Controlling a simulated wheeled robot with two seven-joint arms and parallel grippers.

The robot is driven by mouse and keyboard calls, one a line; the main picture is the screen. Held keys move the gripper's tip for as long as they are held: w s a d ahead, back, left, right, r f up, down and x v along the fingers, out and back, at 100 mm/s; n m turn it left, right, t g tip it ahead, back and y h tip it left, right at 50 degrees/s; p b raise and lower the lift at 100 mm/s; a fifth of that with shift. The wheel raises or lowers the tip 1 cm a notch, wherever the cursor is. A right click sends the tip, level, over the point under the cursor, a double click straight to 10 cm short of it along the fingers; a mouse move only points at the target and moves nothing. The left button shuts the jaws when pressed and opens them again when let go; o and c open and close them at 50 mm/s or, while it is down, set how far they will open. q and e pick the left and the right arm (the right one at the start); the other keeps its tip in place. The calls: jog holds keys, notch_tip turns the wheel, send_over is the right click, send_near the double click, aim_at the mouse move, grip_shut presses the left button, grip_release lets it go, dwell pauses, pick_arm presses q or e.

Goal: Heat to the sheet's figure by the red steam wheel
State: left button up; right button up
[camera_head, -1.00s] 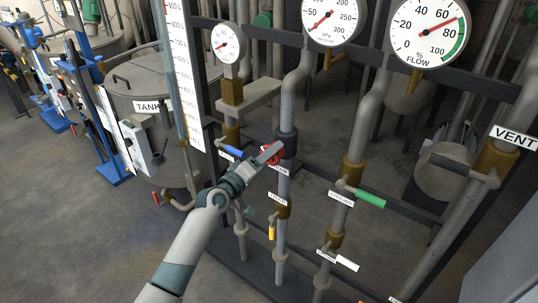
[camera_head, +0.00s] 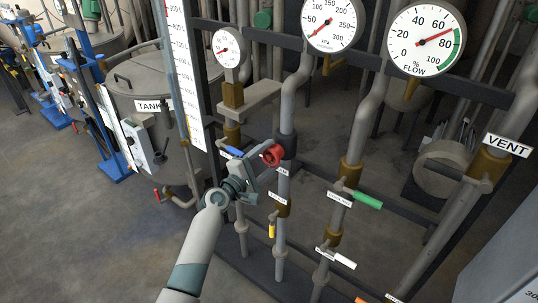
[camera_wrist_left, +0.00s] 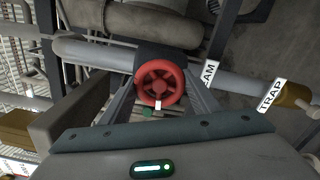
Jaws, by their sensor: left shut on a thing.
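The red steam wheel (camera_head: 272,155) sits on a dark valve body on a vertical pipe, just left of centre in the head view. My left gripper (camera_head: 264,162) is at the wheel, shut on it. In the left wrist view the wheel (camera_wrist_left: 160,82) lies between the two fingers, which reach to its left and right sides. A label ending in "AM" (camera_wrist_left: 210,73) stands beside it. A small round gauge (camera_head: 227,47) has its red needle toward the lower left, with figures too small to read. My right gripper is not in view.
A kPa gauge (camera_head: 331,22) reads low; the FLOW gauge (camera_head: 427,38) reads between 60 and 80. Blue (camera_head: 233,151), green (camera_head: 368,200), yellow (camera_head: 271,230) and white (camera_head: 344,261) valve handles stand around the pipes. A tank (camera_head: 150,85) is at left.

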pick_arm(q)
jog(key=shift+n, duration=0.7)
jog(key=shift+f, duration=0.1)
jog(key=o, duration=1)
jog(key=shift+o, duration=0.2)
jog(key=shift+s+a, duration=0.1)
jog(key=b+v, duration=0.2)
jog(key=v, duration=1.5)
